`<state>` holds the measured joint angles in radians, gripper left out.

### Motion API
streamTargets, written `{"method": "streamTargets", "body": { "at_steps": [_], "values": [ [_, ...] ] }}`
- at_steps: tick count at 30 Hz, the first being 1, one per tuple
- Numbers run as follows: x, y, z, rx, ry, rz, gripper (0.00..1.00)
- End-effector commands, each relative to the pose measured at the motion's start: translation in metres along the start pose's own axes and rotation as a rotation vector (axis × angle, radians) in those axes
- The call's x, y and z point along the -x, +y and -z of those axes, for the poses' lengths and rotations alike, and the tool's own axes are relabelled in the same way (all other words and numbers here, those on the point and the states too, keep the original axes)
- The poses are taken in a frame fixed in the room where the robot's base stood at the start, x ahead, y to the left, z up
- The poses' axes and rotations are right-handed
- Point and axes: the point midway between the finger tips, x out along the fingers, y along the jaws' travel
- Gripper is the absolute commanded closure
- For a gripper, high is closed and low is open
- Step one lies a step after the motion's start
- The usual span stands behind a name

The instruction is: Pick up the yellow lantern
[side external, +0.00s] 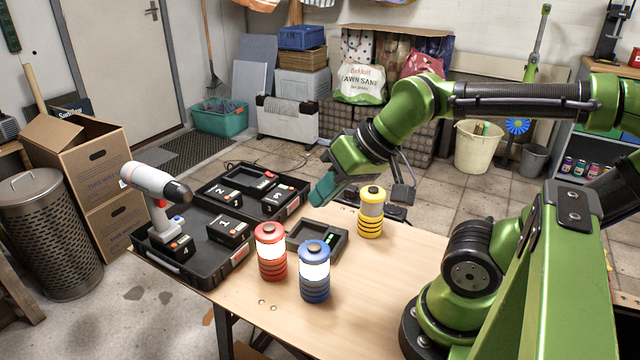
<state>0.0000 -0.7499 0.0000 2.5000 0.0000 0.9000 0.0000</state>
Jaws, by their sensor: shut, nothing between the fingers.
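The yellow lantern (371,212) stands upright on the wooden table, towards its far edge. The fingertips are small here and partly hidden by the gripper's own body.
A red lantern (270,252) and a blue lantern (315,272) stand nearer the front. A charger (330,236) lies below my gripper. A drill (158,200) stands in an open black case (190,268) at left. Bare tabletop (375,275) lies right of the blue lantern.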

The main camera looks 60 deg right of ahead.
Motion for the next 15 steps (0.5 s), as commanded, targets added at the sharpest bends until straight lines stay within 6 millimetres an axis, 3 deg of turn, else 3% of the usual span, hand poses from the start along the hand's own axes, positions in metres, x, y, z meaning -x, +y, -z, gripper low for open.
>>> {"method": "streamTargets", "body": {
  "at_steps": [2,15],
  "values": [
    [0.0,0.0,0.0,0.0,0.0,0.0,0.92],
    [0.0,0.0,0.0,0.0,0.0,0.0,0.25]
  ]
}}
